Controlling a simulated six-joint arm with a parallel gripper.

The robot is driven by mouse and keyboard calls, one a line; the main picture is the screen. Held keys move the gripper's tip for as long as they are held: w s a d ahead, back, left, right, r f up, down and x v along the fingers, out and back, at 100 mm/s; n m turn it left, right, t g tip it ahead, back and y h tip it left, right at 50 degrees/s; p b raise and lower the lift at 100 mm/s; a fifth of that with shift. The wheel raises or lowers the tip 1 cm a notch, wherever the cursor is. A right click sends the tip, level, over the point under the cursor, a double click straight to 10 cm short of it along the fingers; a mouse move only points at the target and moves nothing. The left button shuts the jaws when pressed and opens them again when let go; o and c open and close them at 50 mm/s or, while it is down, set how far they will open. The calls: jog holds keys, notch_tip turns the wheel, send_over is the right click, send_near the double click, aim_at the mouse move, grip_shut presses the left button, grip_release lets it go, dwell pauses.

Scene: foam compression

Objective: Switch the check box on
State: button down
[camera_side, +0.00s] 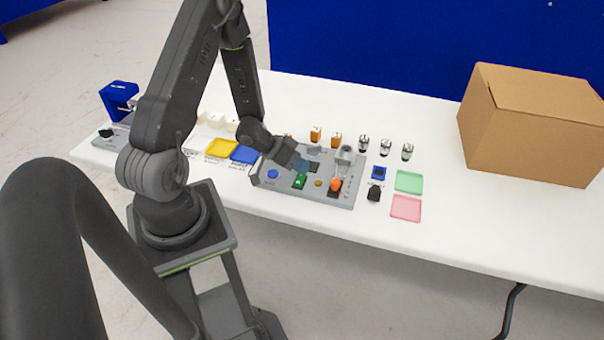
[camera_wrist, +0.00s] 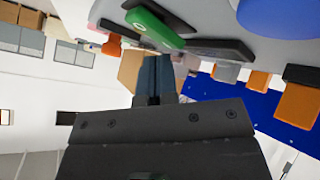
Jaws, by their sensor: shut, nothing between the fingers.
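The check box is a grey panel (camera_side: 312,194) on the white table. It carries a blue round button (camera_side: 272,174), a green rocker switch (camera_side: 300,181), a small yellow button (camera_side: 318,183) and an orange knob (camera_side: 335,185). My gripper (camera_side: 312,167) is over the panel, just behind the green switch, with its fingers shut and empty. In the wrist view the shut fingers (camera_wrist: 156,72) are close to the green switch (camera_wrist: 154,27) on its dark base. I cannot tell whether they touch it. My gripper hides part of the panel's back.
Orange blocks (camera_side: 316,134) and several clear-and-dark pieces (camera_side: 385,147) stand behind the panel. Green (camera_side: 409,181) and pink (camera_side: 406,208) trays lie right. Yellow (camera_side: 221,147) and blue (camera_side: 245,154) trays lie left. A cardboard box (camera_side: 530,130) stands far right, with clear table before it.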

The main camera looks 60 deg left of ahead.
aim_at(300, 176)
jog(key=shift+f, duration=0.25)
dwell(0.4)
jog(key=shift+r, duration=0.85)
jog(key=shift+s+d+r, duration=0.1)
jog(key=shift+r, duration=0.7)
jog(key=shift+s+d+r, duration=0.15)
jog(key=shift+r, duration=0.7)
jog(key=shift+s+d+r, duration=0.1)
jog(key=shift+r, duration=0.7)
jog(key=shift+w+r, duration=0.1)
